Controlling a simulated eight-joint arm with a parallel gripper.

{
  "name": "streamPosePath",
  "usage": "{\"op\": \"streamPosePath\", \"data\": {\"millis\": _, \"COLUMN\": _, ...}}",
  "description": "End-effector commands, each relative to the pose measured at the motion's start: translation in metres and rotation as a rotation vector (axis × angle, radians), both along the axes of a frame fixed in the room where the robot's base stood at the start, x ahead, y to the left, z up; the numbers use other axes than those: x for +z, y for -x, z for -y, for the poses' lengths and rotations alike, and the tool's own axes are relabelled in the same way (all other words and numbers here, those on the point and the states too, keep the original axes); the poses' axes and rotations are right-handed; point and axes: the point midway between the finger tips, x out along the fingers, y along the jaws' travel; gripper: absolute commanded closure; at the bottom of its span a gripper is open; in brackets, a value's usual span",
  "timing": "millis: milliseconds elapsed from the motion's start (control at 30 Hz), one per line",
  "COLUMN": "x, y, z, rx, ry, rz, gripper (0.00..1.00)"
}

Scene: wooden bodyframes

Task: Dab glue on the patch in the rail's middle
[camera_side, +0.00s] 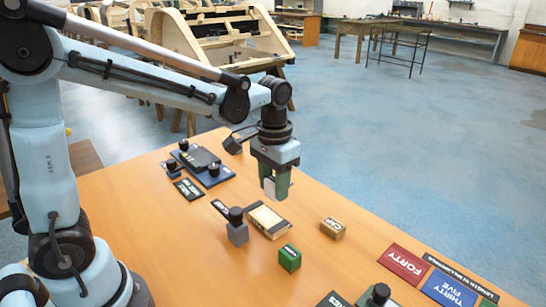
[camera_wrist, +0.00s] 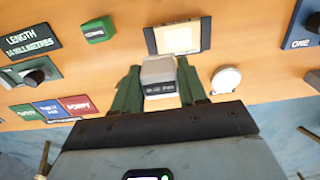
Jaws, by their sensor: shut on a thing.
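My gripper (camera_side: 270,186) hangs above the table, its green fingers shut on a small pale grey block. In the wrist view this block (camera_wrist: 159,72) sits between the fingers (camera_wrist: 158,92) and has a dark label, too blurred to read. Below and to the left of my gripper in the side view lies a flat tan piece (camera_side: 268,221) with a paler middle. It also shows in the wrist view (camera_wrist: 178,37), past the held block and apart from it. I cannot tell whether this is the rail with its patch.
A green block (camera_side: 290,258), a tan block (camera_side: 332,228) and a grey block with a dark knob (camera_side: 237,232) stand around the tan piece. Red (camera_side: 403,263) and blue (camera_side: 449,290) signs lie at the right. A white round thing (camera_wrist: 226,80) is beside the fingers.

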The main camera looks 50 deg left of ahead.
Motion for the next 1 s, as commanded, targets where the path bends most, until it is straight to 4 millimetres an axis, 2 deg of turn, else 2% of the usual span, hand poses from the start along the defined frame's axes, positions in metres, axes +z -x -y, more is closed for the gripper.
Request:
{"op": "streamPosePath", "data": {"millis": 433, "x": -0.008, "y": 0.000, "z": 0.000, "rx": 0.000, "ry": 0.000, "rz": 0.000, "gripper": 0.96}}
{"op": "streamPosePath", "data": {"millis": 1000, "x": -0.058, "y": 0.000, "z": 0.000, "rx": 0.000, "ry": 0.000, "rz": 0.000, "gripper": 0.96}}
